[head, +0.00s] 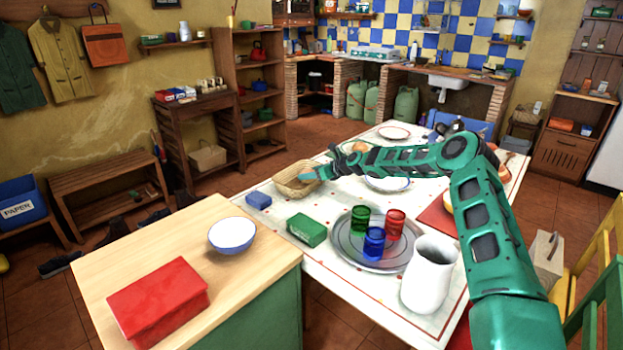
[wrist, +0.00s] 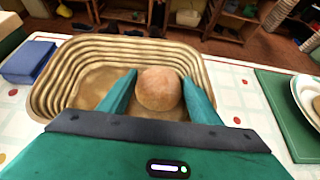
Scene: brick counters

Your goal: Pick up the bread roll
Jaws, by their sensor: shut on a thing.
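The bread roll (wrist: 158,89) is round and brown and sits between the two green fingers of my gripper (wrist: 158,92) in the wrist view. My gripper is shut on it. The roll is over or inside the wicker basket (wrist: 52,75); I cannot tell whether it touches the basket's bottom. In the head view the basket (head: 290,188) stands on the white table, and my gripper (head: 312,176) reaches its right side. The roll is not clearly visible there.
A blue box (head: 258,200) lies left of the basket. A green box (head: 306,230), a metal tray (head: 342,254) with colored glasses and a white pitcher (head: 428,275) stand nearer. A green board (wrist: 280,100) with a plate lies right of the basket.

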